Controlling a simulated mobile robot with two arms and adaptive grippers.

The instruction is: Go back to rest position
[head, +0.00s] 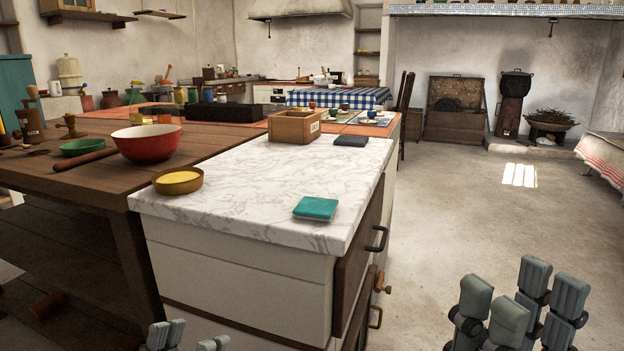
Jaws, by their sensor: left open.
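My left gripper (190,342) shows only its fingertips at the bottom edge, left of centre. A gap separates its fingers, so it is open, with nothing seen between them. It is in front of the marble-topped counter (255,208), low in the picture. My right gripper (521,300) is at the bottom right, over the floor and to the right of the counter. Its grey fingers point up and stand apart, open, with nothing visible between them. Both wrists and arms are out of the picture.
The counter holds a teal square (316,208), a bowl of yellow stuff (179,182), a wooden box (293,127) and a dark square item (350,140). A red bowl (147,144) stands on the wooden table (85,189) at left. The floor (475,215) at right is clear.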

